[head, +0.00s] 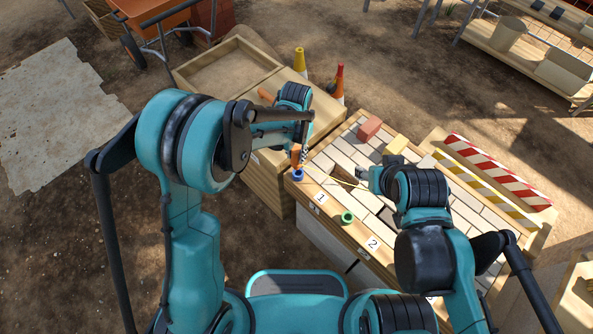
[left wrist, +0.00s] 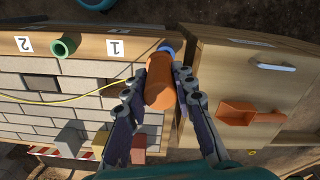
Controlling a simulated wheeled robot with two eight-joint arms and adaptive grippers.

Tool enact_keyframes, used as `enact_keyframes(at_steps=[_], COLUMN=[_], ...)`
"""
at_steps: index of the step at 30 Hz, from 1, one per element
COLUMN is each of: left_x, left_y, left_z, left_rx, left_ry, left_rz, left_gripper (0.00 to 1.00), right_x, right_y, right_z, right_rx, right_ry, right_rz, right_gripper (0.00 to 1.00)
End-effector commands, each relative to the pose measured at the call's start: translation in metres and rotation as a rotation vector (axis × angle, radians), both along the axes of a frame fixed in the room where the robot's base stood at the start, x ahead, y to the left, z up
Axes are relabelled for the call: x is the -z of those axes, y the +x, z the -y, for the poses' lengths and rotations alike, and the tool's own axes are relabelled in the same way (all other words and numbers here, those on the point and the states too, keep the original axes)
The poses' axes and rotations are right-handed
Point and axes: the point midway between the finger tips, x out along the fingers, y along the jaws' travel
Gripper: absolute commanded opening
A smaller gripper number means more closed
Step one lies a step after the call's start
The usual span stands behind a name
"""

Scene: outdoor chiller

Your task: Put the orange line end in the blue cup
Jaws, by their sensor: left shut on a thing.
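The orange line end (left wrist: 158,90) is a thick orange cylinder between the fingers of my left gripper (left wrist: 161,76), which is shut on it. In the head view the orange line end (head: 296,154) is held just above the blue cup (head: 298,175) at the table's front left corner. In the left wrist view the blue cup (left wrist: 167,48) is mostly hidden behind the orange end, so I cannot tell whether they touch. A thin yellow line (left wrist: 60,101) runs across the tabletop. My right gripper (head: 364,174) is low over the table; its fingers are not clear.
A green cup (head: 347,217) stands on the front edge between labels 1 and 2. Red (head: 369,128) and yellow (head: 396,144) blocks lie on the brick top. A wooden cabinet (left wrist: 250,70) with an orange scoop (left wrist: 243,114) adjoins the table. Striped barriers (head: 497,173) line its far side.

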Motion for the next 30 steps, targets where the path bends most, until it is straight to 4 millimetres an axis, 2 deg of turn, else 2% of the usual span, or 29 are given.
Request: enact_keyframes(at_steps=[1,3,6,9,12,16,24,30], left_x=[-0.006,-0.007,-0.008,-0.008,-0.007,0.005,0.045,0.061], left_y=[0.000,-0.002,-0.005,-0.009,-0.010,-0.005,0.016,0.025], left_z=[0.026,0.054,0.084,0.104,0.112,0.100,0.039,0.011], left_rx=[0.063,0.134,0.213,0.264,0.289,0.294,0.290,0.293], left_ry=[0.000,0.000,0.000,-0.001,-0.001,-0.001,-0.001,-0.001], left_rz=[0.000,0.000,0.000,0.000,0.000,0.000,0.000,0.000], left_gripper=[0.00,0.00,0.00,0.00,0.00,0.00,0.00,0.00], right_x=[-0.009,-0.015,-0.020,-0.023,-0.024,-0.018,0.001,0.008], right_y=[0.000,0.000,0.000,0.000,0.000,0.000,0.000,0.000], right_z=[0.000,0.000,0.000,0.000,0.000,0.000,0.000,0.000], right_rx=[0.000,0.000,0.000,0.000,0.000,0.000,0.000,0.000], right_ry=[0.000,0.000,0.000,0.000,0.000,0.000,0.000,0.000], right_rz=[0.000,0.000,0.000,0.000,0.000,0.000,0.000,0.000], right_gripper=[0.47,0.47,0.47,0.47,0.47,0.47,0.47,0.47])
